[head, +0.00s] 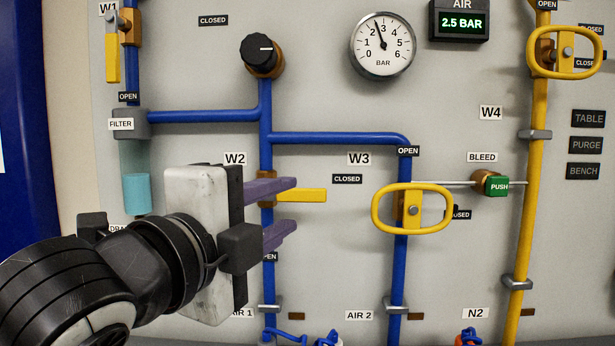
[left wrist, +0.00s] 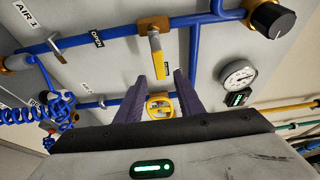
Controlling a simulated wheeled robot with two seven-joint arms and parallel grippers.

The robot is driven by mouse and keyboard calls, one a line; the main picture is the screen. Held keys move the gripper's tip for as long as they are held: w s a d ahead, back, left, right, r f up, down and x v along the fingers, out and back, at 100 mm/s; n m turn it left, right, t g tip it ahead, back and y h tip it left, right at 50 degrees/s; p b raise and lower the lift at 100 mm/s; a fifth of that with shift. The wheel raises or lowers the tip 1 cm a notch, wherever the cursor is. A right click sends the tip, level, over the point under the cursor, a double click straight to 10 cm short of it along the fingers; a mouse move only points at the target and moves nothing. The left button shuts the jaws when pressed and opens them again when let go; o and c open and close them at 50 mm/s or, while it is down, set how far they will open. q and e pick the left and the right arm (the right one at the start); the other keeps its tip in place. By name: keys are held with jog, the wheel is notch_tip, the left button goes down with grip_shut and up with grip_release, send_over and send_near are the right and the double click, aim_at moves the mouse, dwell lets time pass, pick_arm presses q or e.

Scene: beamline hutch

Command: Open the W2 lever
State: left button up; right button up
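The W2 lever (head: 305,195) is a flat yellow handle on a brass valve (head: 265,188) in the blue vertical pipe. It points right, toward a CLOSED label (head: 347,179). An OPEN label (head: 270,257) below the valve is partly hidden by my gripper. My left gripper (head: 293,205) is open, its purple fingers one above and one below the lever in the head view. In the left wrist view the lever (left wrist: 156,52) shows near the fingertips of my gripper (left wrist: 160,75); I cannot tell whether they touch. My right gripper is not in view.
The W3 oval yellow handle (head: 412,209) stands out to the right, with the green BLEED push button (head: 497,186) beyond it. The regulator knob (head: 262,51) is above W2. Blue coiled hoses (left wrist: 55,105) show at left in the wrist view.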

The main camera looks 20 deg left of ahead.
aim_at(305, 196)
pick_arm(q)
jog(key=w, duration=0.5)
jog(key=w+d, duration=0.1)
jog(key=w, duration=0.2)
jog(key=shift+w, duration=0.15)
grip_shut()
